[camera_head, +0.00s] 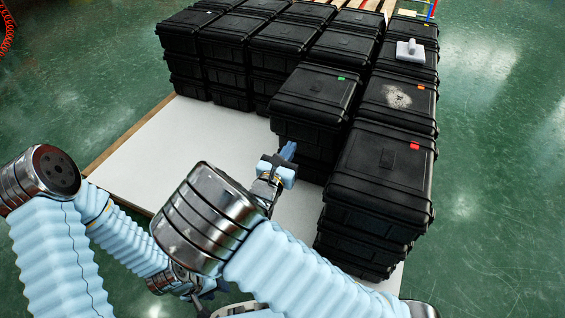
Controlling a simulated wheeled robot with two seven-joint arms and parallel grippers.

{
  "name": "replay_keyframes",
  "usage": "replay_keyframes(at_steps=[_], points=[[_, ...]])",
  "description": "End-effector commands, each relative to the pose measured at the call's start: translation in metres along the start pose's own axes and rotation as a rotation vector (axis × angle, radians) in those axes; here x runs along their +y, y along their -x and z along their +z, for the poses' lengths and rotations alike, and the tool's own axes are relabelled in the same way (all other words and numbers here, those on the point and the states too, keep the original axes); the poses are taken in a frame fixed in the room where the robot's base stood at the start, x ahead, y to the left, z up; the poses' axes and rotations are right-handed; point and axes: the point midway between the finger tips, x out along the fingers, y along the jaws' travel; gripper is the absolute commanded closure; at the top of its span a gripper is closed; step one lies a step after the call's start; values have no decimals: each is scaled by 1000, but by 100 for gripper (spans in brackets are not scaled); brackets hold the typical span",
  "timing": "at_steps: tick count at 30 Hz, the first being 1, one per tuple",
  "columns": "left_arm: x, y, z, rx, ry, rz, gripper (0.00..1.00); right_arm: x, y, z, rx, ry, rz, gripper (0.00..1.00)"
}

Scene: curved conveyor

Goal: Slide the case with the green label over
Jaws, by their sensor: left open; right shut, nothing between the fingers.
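The black case with the green label (312,92) sits on top of a stack in the middle of the view. Its small green label (341,79) is at the far right of its lid. My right gripper (287,153) has its blue fingers together, in front of this stack and below the top case. I cannot tell whether it touches the stack. My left gripper (208,292) is low at the bottom of the view, open and well away from the cases. It is partly hidden by my arm.
A case with a red label (378,175) tops the near right stack. Behind it is an orange-labelled case (396,100) with a pale smudge. A grey handled object (410,51) stands farther back. More black cases fill the back rows. The white platform (150,160) is bare at left.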

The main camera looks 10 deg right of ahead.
Motion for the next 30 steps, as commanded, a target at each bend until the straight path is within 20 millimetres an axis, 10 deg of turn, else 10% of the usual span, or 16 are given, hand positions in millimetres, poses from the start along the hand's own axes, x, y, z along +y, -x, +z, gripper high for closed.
replay_keyframes(at_steps=[9,30], points=[[-3,-9,0,3,0,0,57,0,-53,-1,-1,-1,-1,100],[-1,-4,0,2,0,0,57,-1,-92,2,1,-2,-4,100]])
